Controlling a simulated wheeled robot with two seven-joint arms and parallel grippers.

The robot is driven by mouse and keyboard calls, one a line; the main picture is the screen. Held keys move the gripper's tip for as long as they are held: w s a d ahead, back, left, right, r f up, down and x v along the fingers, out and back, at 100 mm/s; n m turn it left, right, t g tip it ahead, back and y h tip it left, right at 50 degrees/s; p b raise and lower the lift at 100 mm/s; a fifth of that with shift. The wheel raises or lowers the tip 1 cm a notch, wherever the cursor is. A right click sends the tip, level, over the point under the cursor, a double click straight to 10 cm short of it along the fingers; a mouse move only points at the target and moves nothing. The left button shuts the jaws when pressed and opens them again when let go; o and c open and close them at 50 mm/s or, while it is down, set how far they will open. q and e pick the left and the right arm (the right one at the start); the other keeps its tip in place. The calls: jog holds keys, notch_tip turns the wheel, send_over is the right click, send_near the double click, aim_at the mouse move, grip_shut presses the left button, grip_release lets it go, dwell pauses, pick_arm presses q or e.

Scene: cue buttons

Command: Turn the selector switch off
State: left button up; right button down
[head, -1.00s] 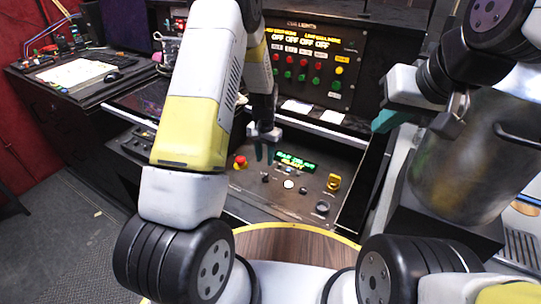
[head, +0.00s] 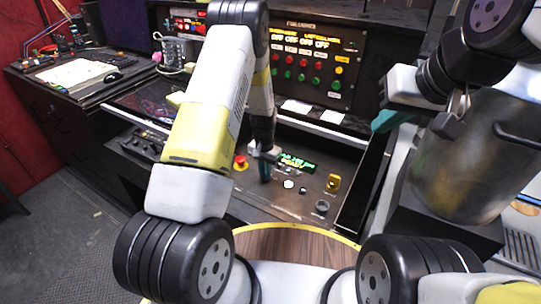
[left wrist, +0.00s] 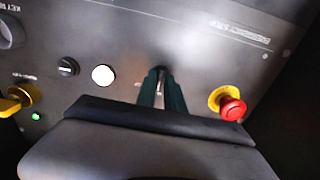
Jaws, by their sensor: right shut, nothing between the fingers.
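My left gripper (head: 265,179) points down at the sloped control panel (head: 240,205). In the left wrist view its dark teal fingers (left wrist: 161,92) stand on either side of a small dark switch with a silvery lever (left wrist: 159,80); whether they touch it is unclear. In the head view the gripper hides this switch. A black knob with a pointer mark (left wrist: 68,67), beside the white round button (left wrist: 103,75), is apart from the fingers. I cannot tell which is the selector switch. My right gripper (head: 385,121) is shut and empty at the right, away from the panel.
A red emergency stop (left wrist: 232,107) on a yellow base sits close beside the left fingers. A lit green display (head: 297,163), yellow switch (head: 333,182) and round key switch (head: 322,206) share the panel. A large metal cylinder (head: 465,165) stands at the right.

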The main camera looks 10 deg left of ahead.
pick_arm(q)
grip_shut()
jog(key=shift+n, duration=0.4)
jog(key=n, duration=0.2)
jog(key=shift+n, duration=3)
jog(key=o, duration=0.5)
grip_release()
